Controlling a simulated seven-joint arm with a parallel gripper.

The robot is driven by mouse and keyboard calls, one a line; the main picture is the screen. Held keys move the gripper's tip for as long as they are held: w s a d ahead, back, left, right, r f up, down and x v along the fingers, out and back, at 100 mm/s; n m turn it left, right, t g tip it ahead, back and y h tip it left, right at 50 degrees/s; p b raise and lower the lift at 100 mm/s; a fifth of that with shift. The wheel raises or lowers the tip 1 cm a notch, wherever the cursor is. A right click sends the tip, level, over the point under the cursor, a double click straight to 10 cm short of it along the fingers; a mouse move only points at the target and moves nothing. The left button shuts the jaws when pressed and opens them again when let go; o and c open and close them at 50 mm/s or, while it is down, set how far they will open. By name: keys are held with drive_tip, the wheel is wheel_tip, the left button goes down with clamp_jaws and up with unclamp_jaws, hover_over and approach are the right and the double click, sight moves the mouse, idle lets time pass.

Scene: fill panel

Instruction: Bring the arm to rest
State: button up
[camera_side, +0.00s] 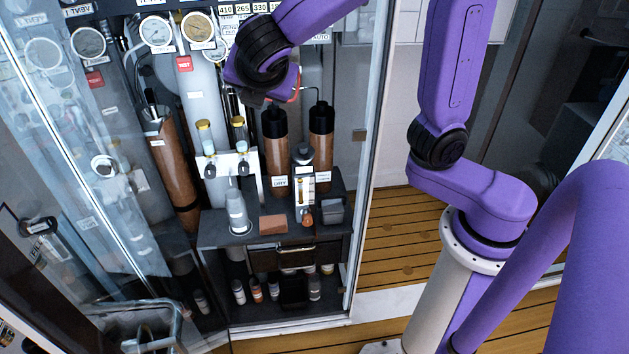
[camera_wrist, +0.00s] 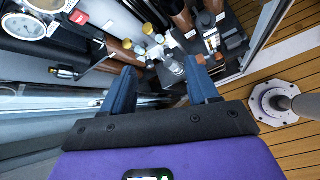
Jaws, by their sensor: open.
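My gripper (camera_wrist: 163,72) shows its two blue fingers spread apart in the wrist view, with nothing held between them. In the side view my purple arm reaches in from the top, and its wrist end hangs in front of the panel, above the tall brown cylinders (camera_side: 277,150). The fingers are hard to make out there. Beyond the fingers in the wrist view lie a clear bottle (camera_wrist: 175,66) and yellow-capped vials (camera_wrist: 148,28), apart from the fingers as far as I can tell.
Gauges (camera_side: 155,31) line the panel top. A dark shelf (camera_side: 217,226) carries a white bottle (camera_side: 236,210), a reddish block (camera_side: 273,224) and a grey box (camera_side: 333,211). Small bottles (camera_side: 256,289) stand below. A glass door (camera_side: 60,130) is at left, a cabinet post (camera_side: 366,150) at right.

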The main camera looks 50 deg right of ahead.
drive_tip(key=s+d+f+m+g+y, duration=0.2)
drive_tip(key=s+f+m, duration=0.1)
drive_tip(key=s, duration=0.5)
drive_tip(key=s+d+f+m+g+y, duration=0.2)
drive_tip(key=s+f+m+g, duration=0.1)
drive_tip(key=s, duration=0.5)
drive_tip(key=s+d+f+m+g+y, duration=0.2)
drive_tip(key=s+d+f+m, duration=0.1)
drive_tip(key=s, duration=0.4)
drive_tip(key=shift+s+f+m+y, duration=0.4)
drive_tip(key=shift+f+m, duration=0.2)
drive_tip(key=shift+f, duration=0.35)
